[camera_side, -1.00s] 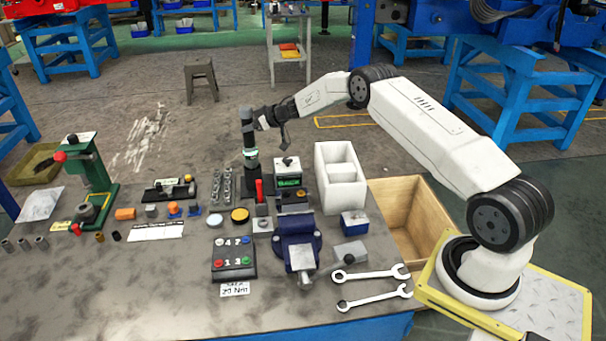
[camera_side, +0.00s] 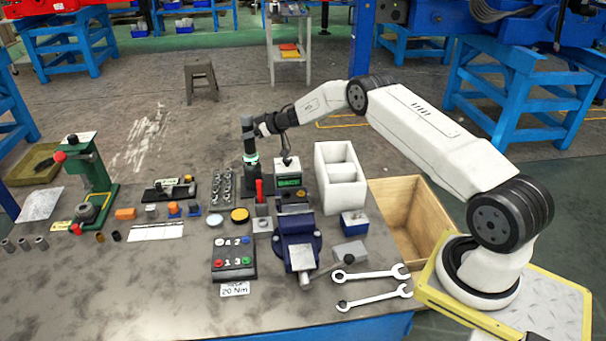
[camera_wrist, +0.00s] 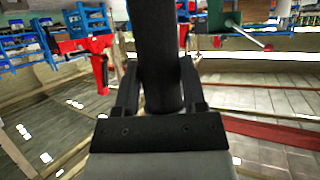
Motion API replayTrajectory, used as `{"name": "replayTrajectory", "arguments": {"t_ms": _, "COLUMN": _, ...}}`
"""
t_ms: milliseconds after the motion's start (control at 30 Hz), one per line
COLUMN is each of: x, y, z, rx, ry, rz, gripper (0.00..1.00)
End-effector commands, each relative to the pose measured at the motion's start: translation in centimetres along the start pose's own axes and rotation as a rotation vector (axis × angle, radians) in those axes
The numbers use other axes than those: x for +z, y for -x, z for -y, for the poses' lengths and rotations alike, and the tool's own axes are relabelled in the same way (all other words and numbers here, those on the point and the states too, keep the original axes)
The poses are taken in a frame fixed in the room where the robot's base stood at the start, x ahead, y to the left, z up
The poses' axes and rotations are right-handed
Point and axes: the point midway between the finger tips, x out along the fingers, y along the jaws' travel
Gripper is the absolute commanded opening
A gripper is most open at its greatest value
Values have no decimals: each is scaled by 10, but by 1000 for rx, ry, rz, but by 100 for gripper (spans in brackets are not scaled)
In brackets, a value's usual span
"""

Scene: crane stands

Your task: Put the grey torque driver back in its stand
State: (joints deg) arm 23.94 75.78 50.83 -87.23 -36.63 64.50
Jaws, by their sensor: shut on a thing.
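The grey torque driver (camera_side: 250,143) is a dark upright cylinder with a pale green ring low on its body. In the side view it stands over the back part of the bench. My gripper (camera_side: 253,129) is shut around its upper part from the right. In the wrist view the driver (camera_wrist: 158,50) is a dark shaft between the two fingers of my gripper (camera_wrist: 160,95). Below the driver is a black block with a red upright handle (camera_side: 259,190). I cannot tell whether this is the stand, or whether the driver's lower end touches anything.
A box with a green display (camera_side: 288,180) stands close to the right of the driver. Beyond it is a white two-compartment bin (camera_side: 340,190). A blue vise (camera_side: 297,243) is in front. A rack of sockets (camera_side: 222,187) is at left.

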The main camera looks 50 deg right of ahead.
Motion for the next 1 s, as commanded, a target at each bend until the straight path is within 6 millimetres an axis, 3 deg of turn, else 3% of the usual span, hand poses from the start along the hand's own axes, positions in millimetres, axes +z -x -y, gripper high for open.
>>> {"name": "replayTrajectory", "arguments": {"t_ms": 467, "x": 6, "y": -5, "z": -1, "rx": 1, "ry": 2, "rz": -6, "gripper": 0}}
{"name": "replayTrajectory", "arguments": {"t_ms": 500, "x": 6, "y": -4, "z": -1, "rx": 1, "ry": 3, "rz": -7, "gripper": 66}}
{"name": "replayTrajectory", "arguments": {"t_ms": 600, "x": 6, "y": -4, "z": -1, "rx": 1, "ry": 2, "rz": -5, "gripper": 94}}
{"name": "replayTrajectory", "arguments": {"t_ms": 1000, "x": 12, "y": -5, "z": 0, "rx": -1, "ry": -2, "rz": 3, "gripper": 94}}
